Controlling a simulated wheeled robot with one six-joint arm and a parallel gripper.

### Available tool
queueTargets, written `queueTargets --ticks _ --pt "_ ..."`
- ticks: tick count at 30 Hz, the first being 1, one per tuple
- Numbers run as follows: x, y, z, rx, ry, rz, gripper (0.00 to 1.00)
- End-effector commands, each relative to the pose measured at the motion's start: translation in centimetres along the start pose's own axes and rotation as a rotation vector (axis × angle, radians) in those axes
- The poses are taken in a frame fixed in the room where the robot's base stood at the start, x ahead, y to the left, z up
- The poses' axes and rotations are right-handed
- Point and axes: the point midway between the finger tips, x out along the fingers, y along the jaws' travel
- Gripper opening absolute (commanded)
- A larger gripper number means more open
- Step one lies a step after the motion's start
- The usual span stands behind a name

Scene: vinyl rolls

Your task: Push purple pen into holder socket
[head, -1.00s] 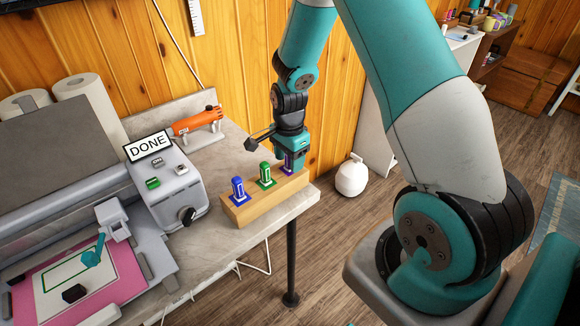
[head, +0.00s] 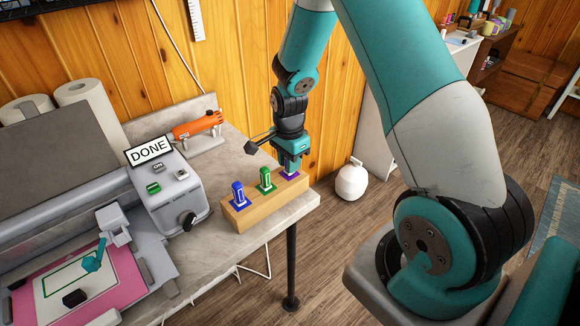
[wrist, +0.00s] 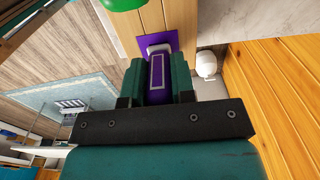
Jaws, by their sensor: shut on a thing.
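My gripper (head: 291,161) is shut on the purple pen (wrist: 157,78), which stands upright between the two fingers. In the wrist view, the pen's pale end (wrist: 159,49) points at the purple square (wrist: 158,42) on the wooden holder. In the head view the fingers hide most of the pen, and its pale part shows just above the purple square. I cannot tell whether its tip is inside the socket. The wooden holder (head: 250,211) stands at the table's right end. A blue pen (head: 238,194) and a green pen (head: 265,180) stand upright in its other sockets.
The green pen is close to the left of my gripper. A grey machine (head: 172,196) with a DONE sign (head: 149,151) stands left of the holder. An orange tool (head: 198,125) lies on a stand behind. The wooden wall (head: 335,120) is close behind my gripper.

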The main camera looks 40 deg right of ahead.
Motion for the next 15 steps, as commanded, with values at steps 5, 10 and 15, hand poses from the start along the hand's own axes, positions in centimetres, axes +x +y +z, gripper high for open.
queueTargets --ticks 5,10,15 --pt "-1.2 0.0 0.0 0.0 0.0 0.0 0.01" --pt "-2.1 0.0 0.0 0.0 0.0 0.0 0.01" --pt "-3.0 0.0 0.0 0.0 0.0 0.0 0.01"
